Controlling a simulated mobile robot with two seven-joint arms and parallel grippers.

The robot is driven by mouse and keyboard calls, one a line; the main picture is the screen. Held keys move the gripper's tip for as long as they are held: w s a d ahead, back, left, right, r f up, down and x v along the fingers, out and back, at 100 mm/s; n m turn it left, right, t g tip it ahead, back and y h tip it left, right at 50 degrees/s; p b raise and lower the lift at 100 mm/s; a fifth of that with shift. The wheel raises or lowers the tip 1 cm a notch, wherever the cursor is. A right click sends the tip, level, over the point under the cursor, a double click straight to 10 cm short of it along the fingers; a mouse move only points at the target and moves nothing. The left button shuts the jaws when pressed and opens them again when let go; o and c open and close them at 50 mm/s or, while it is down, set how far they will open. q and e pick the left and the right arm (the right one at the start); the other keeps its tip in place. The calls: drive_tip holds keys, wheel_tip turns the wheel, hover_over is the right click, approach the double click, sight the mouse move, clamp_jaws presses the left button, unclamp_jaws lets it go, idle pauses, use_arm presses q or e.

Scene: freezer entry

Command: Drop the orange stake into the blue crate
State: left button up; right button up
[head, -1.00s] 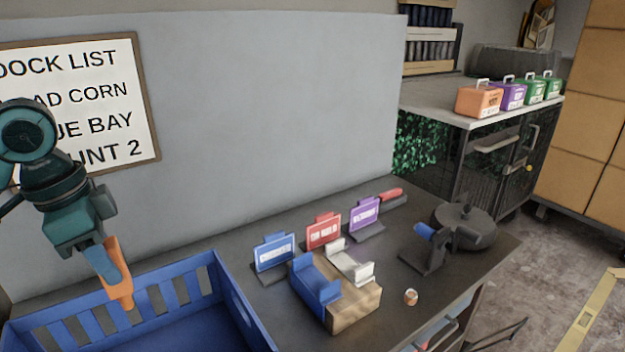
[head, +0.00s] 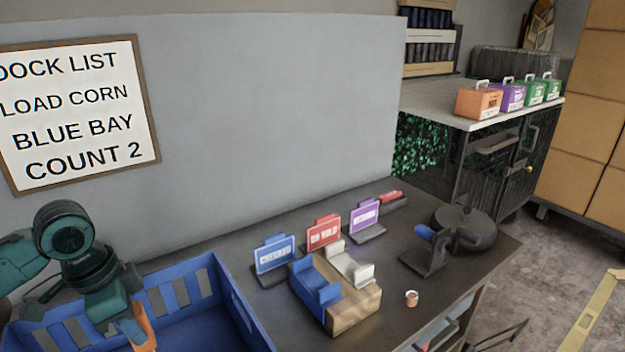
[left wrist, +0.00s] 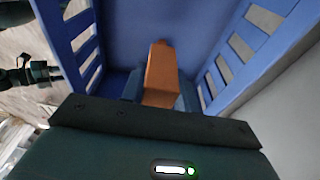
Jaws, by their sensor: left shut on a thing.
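The orange stake (head: 147,322) is held in my left gripper (head: 137,332), which is shut on it. In the left wrist view the stake (left wrist: 162,72) points away from the jaws, down into the blue crate. The blue crate (head: 245,318) stands at the lower left, with slotted side walls. In the left wrist view its walls (left wrist: 85,35) rise on both sides of the stake. Whether the stake touches the crate's floor I cannot tell. A dark part at the left of the left wrist view looks like my right gripper (left wrist: 45,72), too small to read.
Right of the crate, the dark table (head: 400,315) holds blue, red and purple sign stands, a wooden block (head: 350,308) with blue and white holders, a small orange-and-white item (head: 411,298) and a dark round device (head: 465,228). A sign (head: 80,115) hangs on the wall.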

use_arm(q)
drive_tip(key=shift+f, duration=0.15)
drive_tip(key=o, duration=1.2)
drive_tip(key=r, duration=0.4)
drive_tip(key=a+r, duration=0.1)
drive_tip(key=r, duration=0.3)
drive_tip(key=s+r, duration=0.1)
drive_tip(key=r, duration=0.4)
drive_tip(key=shift+s+a, duration=0.1)
drive_tip(key=shift+a, duration=0.3)
